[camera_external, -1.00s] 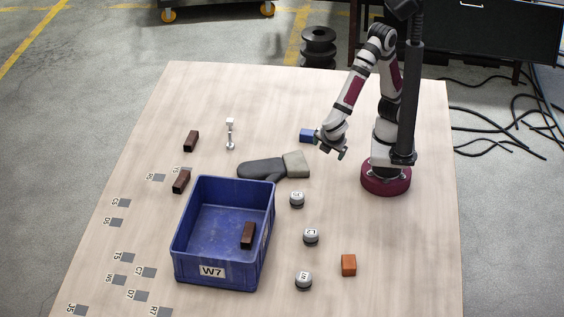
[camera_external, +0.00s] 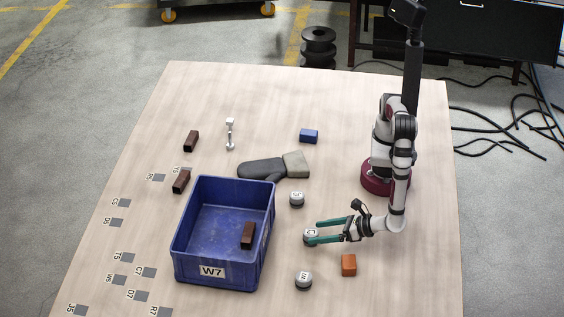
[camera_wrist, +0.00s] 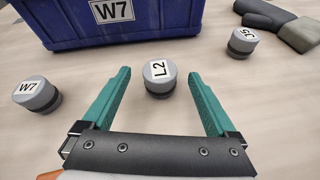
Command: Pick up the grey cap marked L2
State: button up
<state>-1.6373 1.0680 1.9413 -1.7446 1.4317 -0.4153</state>
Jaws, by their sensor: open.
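The grey cap marked L2 (camera_wrist: 159,80) stands on the table in the wrist view, with its label on top. It also shows in the external view (camera_external: 309,236), partly covered by a finger. My gripper (camera_wrist: 158,85) is open, with its green fingers on either side of the cap. The cap sits near the fingertips, with gaps to both fingers. In the external view my gripper (camera_external: 318,231) is low over the table and points left at the cap.
A grey cap marked W7 (camera_wrist: 37,94) stands left and one marked J5 (camera_wrist: 242,42) right in the wrist view. The blue crate (camera_external: 269,225) marked W7 holds a brown block (camera_external: 248,235). An orange block (camera_external: 348,265) and a dark glove (camera_external: 262,168) lie nearby.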

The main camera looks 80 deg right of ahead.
aim_at(316, 233)
jog(key=x, duration=0.3)
jog(key=shift+w+d+f, duration=0.1)
jog(key=shift+w+f, duration=0.05)
jog(key=shift+w, duration=0.05)
grip_shut()
